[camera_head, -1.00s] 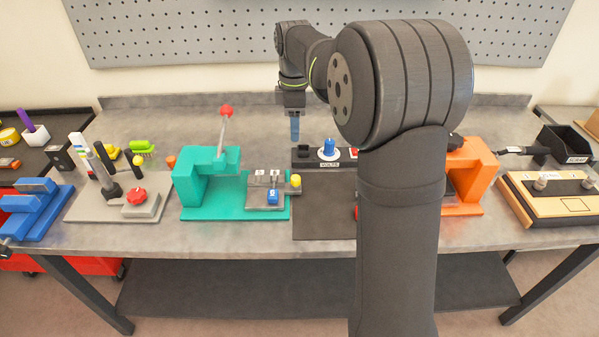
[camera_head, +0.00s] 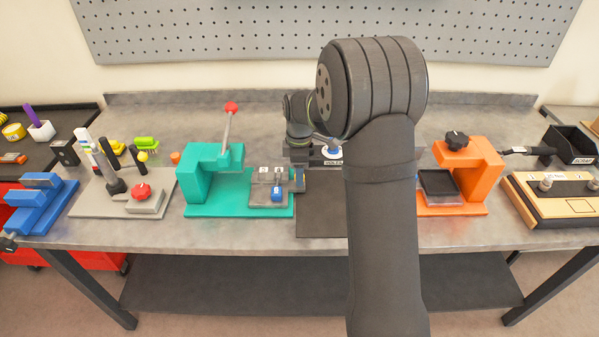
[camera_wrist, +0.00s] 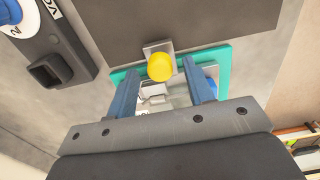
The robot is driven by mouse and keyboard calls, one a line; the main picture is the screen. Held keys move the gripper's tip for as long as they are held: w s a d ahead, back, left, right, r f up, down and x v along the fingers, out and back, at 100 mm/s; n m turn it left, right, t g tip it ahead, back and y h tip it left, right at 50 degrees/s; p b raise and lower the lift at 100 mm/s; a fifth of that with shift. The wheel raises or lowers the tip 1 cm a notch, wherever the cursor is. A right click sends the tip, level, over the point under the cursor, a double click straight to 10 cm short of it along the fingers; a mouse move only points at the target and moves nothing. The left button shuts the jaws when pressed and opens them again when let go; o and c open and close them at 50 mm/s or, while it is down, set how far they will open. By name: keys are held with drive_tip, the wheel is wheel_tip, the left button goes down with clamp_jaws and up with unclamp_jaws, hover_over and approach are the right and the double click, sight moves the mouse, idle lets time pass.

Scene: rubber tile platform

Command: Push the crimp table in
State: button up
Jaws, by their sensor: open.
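The teal crimp press (camera_head: 197,185) stands left of the table's middle, its red-tipped lever (camera_head: 229,120) up. Its grey crimp table (camera_head: 260,196) sticks out to the right over the teal base, with a blue block (camera_head: 278,191) on it. My gripper (camera_head: 299,181) is at the table's right end, pointing down. In the wrist view the yellow knob (camera_wrist: 160,67) of the crimp table lies between the tips of my open blue fingers (camera_wrist: 159,68), with gaps on both sides. In the head view my gripper hides the knob.
A dark mat (camera_head: 322,210) lies right of the press. A black panel marked VOLTS (camera_head: 333,162) stands behind it. An orange press (camera_head: 480,175) is further right, and a grey fixture with a red knob (camera_head: 142,191) is on the left. My arm covers part of the middle.

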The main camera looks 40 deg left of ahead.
drive_tip(key=shift+f, duration=0.5)
drive_tip(key=shift+c, duration=0.2)
clamp_jaws()
hover_over(274, 184)
drive_tip(key=shift+s, duration=0.1)
drive_tip(key=shift+o, duration=0.2)
unclamp_jaws()
drive_tip(key=shift+r, duration=0.15)
